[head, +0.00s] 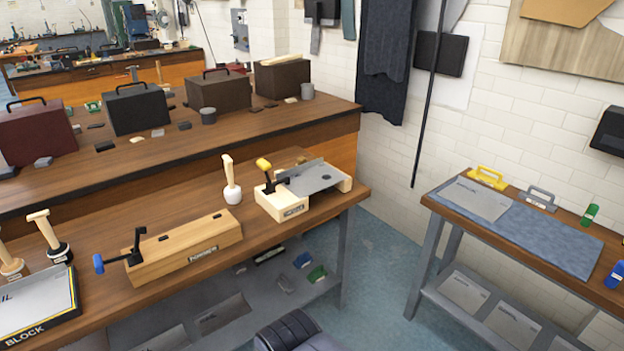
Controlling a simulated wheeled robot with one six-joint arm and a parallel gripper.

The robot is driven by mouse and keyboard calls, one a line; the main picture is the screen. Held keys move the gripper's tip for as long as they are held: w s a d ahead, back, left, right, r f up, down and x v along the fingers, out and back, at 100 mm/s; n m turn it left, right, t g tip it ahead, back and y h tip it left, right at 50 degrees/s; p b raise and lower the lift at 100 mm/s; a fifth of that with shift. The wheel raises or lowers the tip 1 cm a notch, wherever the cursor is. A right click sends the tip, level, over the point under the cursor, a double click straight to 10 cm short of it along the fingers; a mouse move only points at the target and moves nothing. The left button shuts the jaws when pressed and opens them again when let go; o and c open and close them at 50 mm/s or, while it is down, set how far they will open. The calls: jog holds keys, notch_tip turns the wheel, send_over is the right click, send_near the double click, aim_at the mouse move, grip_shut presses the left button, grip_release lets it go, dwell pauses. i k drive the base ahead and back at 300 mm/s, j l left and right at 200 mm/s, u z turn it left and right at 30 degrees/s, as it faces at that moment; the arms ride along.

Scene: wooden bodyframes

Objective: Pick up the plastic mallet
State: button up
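A mallet with a white head and a pale wooden handle (231,181) stands head-down on the wooden workbench (150,212) in the head view. It looks like the plastic mallet. It stands between a long wooden block with a black clamp (190,249) and a light wooden fixture holding a grey metal sheet (318,177). Two other mallets stand at the far left: one with a wooden head (12,267) and one with a black head (59,252). My gripper is not in view.
A grey board marked BLOCK (38,300) lies at the bench's left front. Toolboxes (220,92) and small items fill the bench behind. A side table (590,262) with a blue mat stands at the right. Blue floor (385,255) is open between.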

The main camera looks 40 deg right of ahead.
aim_at(233, 194)
jog(key=i+l, duration=0.25)
jog(key=i, duration=0.25)
jog(key=i+l, duration=0.25)
jog(key=i, duration=0.2)
jog(key=i+l, duration=0.25)
jog(key=i, duration=0.25)
